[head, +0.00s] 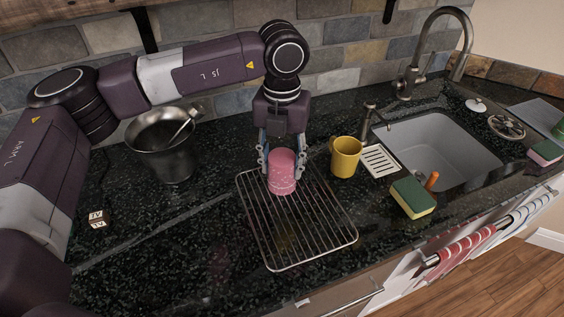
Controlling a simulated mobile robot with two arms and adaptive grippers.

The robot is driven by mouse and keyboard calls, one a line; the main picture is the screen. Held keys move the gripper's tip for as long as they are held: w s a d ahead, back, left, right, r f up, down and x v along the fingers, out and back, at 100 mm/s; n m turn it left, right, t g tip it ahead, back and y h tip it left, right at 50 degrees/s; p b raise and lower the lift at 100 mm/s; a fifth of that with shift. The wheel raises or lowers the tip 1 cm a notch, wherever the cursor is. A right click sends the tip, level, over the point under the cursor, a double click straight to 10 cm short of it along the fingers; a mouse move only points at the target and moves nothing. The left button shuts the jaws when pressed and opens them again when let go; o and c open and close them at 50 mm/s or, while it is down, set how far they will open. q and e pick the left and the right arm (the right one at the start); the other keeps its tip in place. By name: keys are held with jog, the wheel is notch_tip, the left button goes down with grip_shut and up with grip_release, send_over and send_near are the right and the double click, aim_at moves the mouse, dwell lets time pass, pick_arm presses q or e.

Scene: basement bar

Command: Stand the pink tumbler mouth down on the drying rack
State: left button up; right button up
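The pink tumbler (282,173) is on or just above the back part of the wire drying rack (319,261). It looks upright along its axis, with a closed end up and the wider end toward the wires; its mouth is not visible. My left gripper (282,165) points down over it, with one finger on each side. The fingers are close to the tumbler's walls, but I cannot tell whether they press on it. Whether the lower rim touches the wires is also unclear. My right gripper is out of view.
A yellow mug (345,158) stands right of the rack, near a green and yellow sponge (412,197) and the sink (440,150). A metal bucket (165,158) stands at the left, and a small lettered cube (97,218) lies on the counter. The rack's front is empty.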

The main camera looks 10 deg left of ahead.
pick_arm(q)
jog(key=o, duration=0.5)
notch_tip(320, 180, up, 12)
notch_tip(320, 180, up, 7)
jog(key=p, duration=0.4)
jog(key=shift+p, duration=0.4)
